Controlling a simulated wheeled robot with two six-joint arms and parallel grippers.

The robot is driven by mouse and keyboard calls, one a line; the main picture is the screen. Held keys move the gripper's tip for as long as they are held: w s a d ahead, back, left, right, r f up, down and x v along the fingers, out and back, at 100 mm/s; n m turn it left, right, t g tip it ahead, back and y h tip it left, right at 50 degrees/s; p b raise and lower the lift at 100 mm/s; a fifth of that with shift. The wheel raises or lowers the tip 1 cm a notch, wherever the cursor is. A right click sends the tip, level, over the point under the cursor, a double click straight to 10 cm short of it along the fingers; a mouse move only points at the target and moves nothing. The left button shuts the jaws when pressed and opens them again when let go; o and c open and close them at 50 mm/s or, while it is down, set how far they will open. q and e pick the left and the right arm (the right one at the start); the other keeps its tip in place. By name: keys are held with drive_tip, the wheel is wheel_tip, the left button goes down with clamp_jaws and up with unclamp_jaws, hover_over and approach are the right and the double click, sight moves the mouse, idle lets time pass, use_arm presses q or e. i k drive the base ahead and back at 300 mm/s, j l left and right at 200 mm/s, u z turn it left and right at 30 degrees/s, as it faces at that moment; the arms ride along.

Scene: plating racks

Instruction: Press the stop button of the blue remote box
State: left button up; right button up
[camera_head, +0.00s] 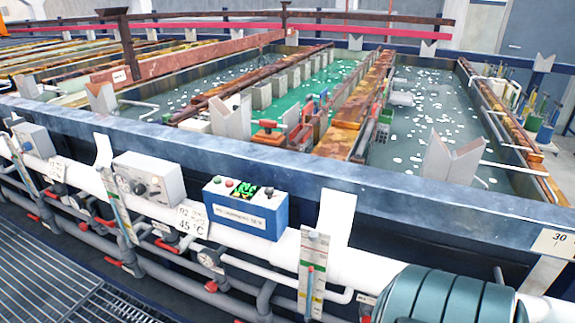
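The blue remote box (278,219) sits on the white pipe below the tank edge, near the middle of the view. Its grey top face carries a small green button, a red button (229,183), a lit green display (244,188) and a dark knob (269,192). A white label (240,216) is on its front. The print on the buttons is too small to read, so I cannot confirm which is marked stop. Nothing covers the box. Neither of my grippers shows in this view.
A grey control box (150,180) stands left of the blue box. A white upright plate (337,218) and a flow gauge (313,270) are to its right. A teal ribbed cylinder (440,297) fills the bottom right. Liquid-filled tanks (430,110) lie behind the blue rail (400,188).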

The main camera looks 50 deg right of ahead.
sight(229, 183)
drive_tip(key=z, duration=1.3)
